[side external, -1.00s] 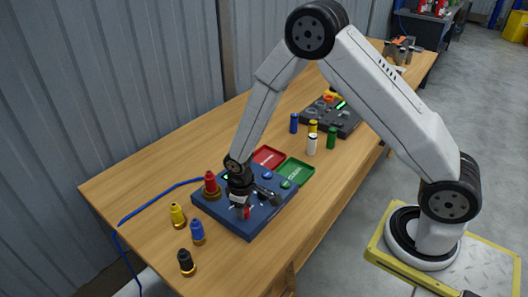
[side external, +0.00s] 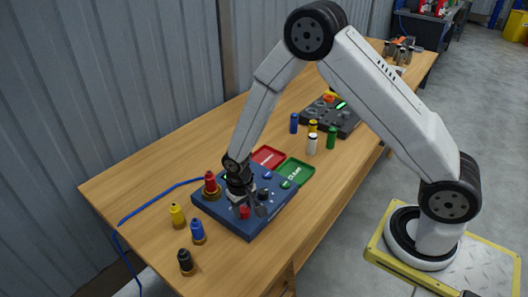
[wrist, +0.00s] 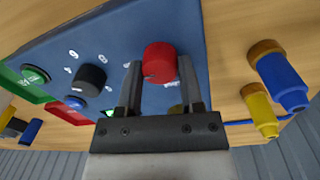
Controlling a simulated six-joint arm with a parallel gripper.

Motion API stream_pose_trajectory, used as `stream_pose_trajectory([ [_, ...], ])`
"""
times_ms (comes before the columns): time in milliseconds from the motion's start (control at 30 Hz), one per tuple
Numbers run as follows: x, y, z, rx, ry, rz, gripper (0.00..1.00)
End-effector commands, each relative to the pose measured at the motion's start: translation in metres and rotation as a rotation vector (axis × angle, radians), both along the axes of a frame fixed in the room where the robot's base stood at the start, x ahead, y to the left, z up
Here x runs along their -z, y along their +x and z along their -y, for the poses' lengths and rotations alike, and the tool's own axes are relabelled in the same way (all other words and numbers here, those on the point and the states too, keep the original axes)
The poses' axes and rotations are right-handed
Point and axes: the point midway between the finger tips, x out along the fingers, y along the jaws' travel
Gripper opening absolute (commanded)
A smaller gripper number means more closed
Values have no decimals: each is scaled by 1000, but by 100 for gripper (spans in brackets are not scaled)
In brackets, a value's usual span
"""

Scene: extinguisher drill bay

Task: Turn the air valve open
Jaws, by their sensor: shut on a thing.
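The blue panel box (side external: 250,230) lies on the wooden table, with white markings on its top. It fills the middle of the wrist view (wrist: 120,40). A red knob (side external: 244,212) stands on the panel, and I take it as the air valve. In the wrist view the red knob (wrist: 160,60) is between my two fingers. My gripper (side external: 240,203) points down over the panel and is shut on the red knob; in the wrist view its fingertips (wrist: 160,78) lie at either side of it. The knob's pointer setting is too small to read.
A black knob (wrist: 90,78) and a green button (wrist: 35,74) are on the panel beside the red knob. A red fitting (side external: 211,184) with a blue hose is close behind my gripper. Yellow (side external: 177,215), blue (side external: 197,231) and black (side external: 186,262) fittings stand left of the panel.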

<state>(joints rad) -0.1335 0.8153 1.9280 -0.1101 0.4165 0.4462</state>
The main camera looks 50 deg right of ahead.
Motion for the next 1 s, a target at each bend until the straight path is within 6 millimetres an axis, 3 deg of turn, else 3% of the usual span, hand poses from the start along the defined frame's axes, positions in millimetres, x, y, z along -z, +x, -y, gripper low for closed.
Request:
stream_pose_trajectory([
  [200,0,0,0,2,1,1,0],
  [233,0,0,0,2,1,1,57],
  [300,0,0,0,2,1,1,79],
  [333,0,0,0,1,1,1,83],
  [733,-2,0,0,0,0,0,83],
  [1000,-18,1,-1,-1,1,2,83],
])
